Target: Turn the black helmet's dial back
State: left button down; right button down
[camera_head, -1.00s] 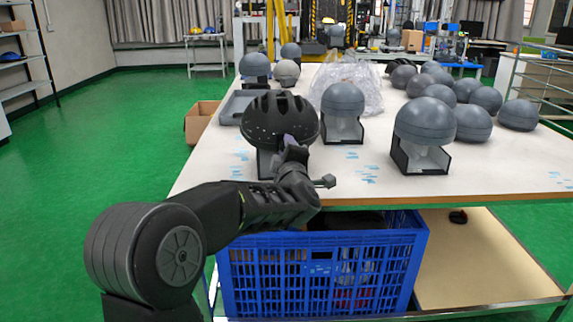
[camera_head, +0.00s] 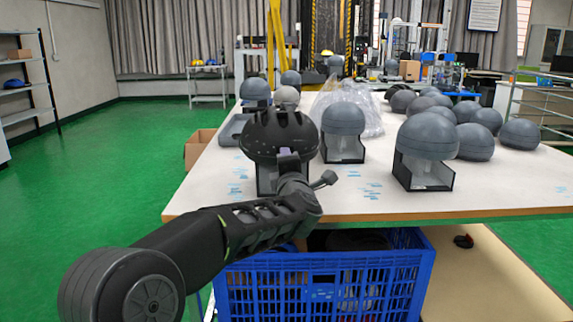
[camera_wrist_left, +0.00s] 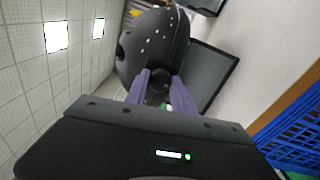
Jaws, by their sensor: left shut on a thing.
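The black helmet (camera_head: 279,130) sits on a black-and-white stand (camera_head: 267,177) near the front left of the table. My left gripper (camera_head: 289,160) is at the helmet's near lower rim. In the left wrist view the helmet (camera_wrist_left: 155,42) is at the top, and the two purple fingers of the gripper (camera_wrist_left: 161,92) are on either side of a small dark round dial (camera_wrist_left: 158,90). The gripper is shut on this dial, which the fingers partly cover. In the head view the dial is hidden behind the gripper. My right gripper is in neither view.
Grey dome helmets on stands (camera_head: 343,120) (camera_head: 427,137) stand to the right, with several loose grey domes behind. A clear plastic bag (camera_head: 358,97) lies farther back. A blue crate (camera_head: 325,285) stands below the table's front edge (camera_head: 400,217).

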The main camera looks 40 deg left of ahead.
pick_arm(q)
jog(key=c, duration=1.1)
grip_release()
jog(key=shift+o, duration=0.2)
jog(key=v, duration=0.8)
jog(key=shift+p, duration=0.4)
jog(key=shift+w, duration=0.1)
